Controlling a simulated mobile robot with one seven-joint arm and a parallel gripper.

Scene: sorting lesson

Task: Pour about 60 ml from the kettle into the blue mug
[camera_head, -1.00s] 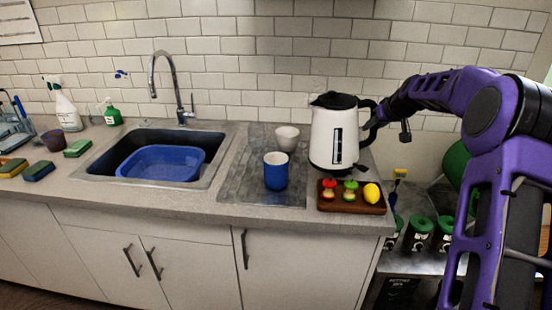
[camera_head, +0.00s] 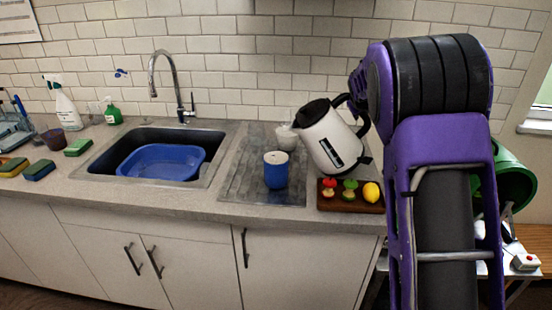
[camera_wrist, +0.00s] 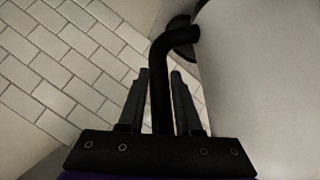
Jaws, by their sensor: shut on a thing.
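The white kettle (camera_head: 328,137) with a black lid and handle is tilted to the left above the counter in the head view. Its spout side leans toward the blue mug (camera_head: 276,172), which stands upright on the drainboard at the kettle's lower left. The mug's contents cannot be made out, and no stream of liquid shows. My gripper (camera_wrist: 160,80) is shut on the kettle's black handle (camera_wrist: 159,62) in the wrist view, with the kettle's white body (camera_wrist: 260,75) to the right. In the head view my arm hides the gripper.
A white cup (camera_head: 286,138) stands behind the mug, partly covered by the kettle. The sink with a blue basin (camera_head: 160,162) is at left.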

